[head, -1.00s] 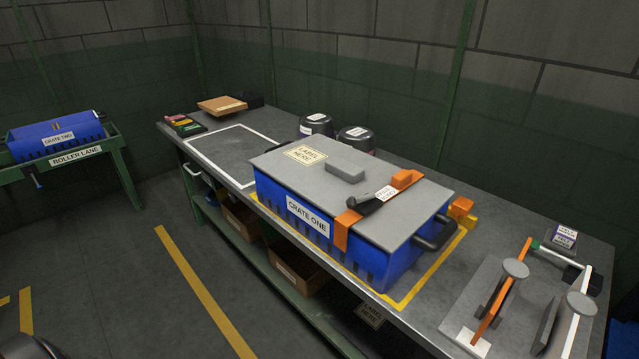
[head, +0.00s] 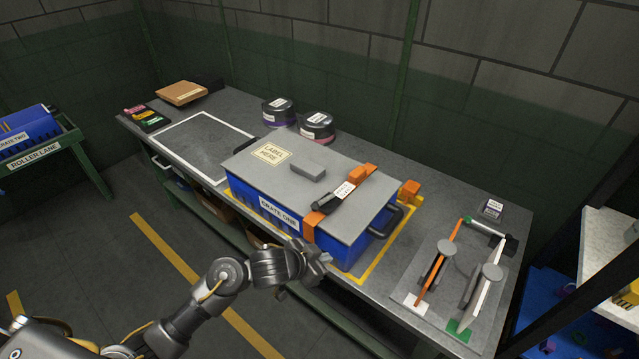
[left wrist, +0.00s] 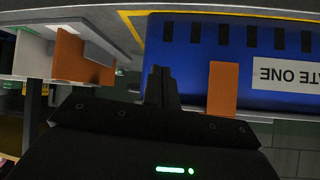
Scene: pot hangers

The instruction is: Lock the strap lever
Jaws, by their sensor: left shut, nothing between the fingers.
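The blue crate labelled CRATE ONE (head: 280,219) stands on the bench under a grey lid (head: 290,163). An orange strap (head: 308,226) runs over the lid and down the front; it also shows in the left wrist view (left wrist: 222,88). The black strap lever (head: 330,198) with a white label lies on the strap on top of the lid. My left gripper (head: 326,262) is in front of the crate, below the strap's front end, and holds nothing. In the left wrist view its closed fingers (left wrist: 160,82) point toward the crate's front. My right gripper is not in view.
Two round tins (head: 317,125) are behind the crate. The outlined area (head: 203,143) left of the crate is clear. Shelves (head: 608,250) stand at far right.

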